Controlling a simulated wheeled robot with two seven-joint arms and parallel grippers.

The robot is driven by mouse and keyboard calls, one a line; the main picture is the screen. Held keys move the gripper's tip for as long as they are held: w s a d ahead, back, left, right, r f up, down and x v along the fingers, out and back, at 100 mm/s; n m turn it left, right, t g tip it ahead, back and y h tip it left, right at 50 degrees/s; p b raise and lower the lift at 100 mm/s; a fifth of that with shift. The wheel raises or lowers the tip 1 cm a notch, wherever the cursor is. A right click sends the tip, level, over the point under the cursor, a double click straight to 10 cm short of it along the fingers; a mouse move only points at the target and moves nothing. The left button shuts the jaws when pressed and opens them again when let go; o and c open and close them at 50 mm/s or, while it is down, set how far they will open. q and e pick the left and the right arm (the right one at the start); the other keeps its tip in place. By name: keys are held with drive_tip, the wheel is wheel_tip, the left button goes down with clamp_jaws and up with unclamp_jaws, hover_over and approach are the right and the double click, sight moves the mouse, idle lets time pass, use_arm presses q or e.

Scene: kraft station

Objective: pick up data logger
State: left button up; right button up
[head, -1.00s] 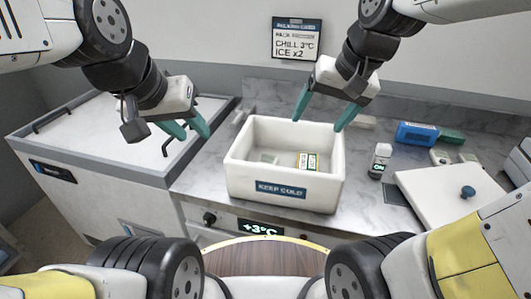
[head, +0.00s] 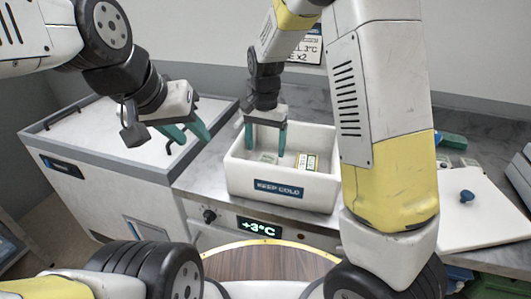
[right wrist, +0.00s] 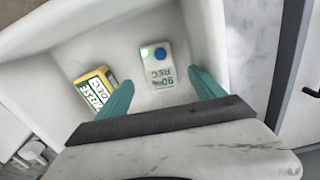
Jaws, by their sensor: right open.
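The data logger (right wrist: 159,66) is a small pale device with a green light, a blue button and "REC" lettering. It lies on the floor of the white "KEEP COLD" box (head: 237,178); in the head view the logger (head: 268,158) shows partly between my right fingers. My right gripper (head: 265,152) is open and empty, pointing down into the box. In the right wrist view its teal fingertips (right wrist: 161,84) are spread to either side of the logger's near end, apart from it. My left gripper (head: 194,139) is open and empty, over the chest lid at left.
A yellow and white labelled pack (right wrist: 95,90) lies in the box beside the logger. The box walls surround my right fingers. A white lid with a blue knob (head: 467,197) lies at right. My right arm hides part of the counter.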

sight(265, 159)
wheel_tip(265, 159, down, 5)
drive_tip(key=shift+f, duration=0.15)
drive_tip(key=c, duration=1.5)
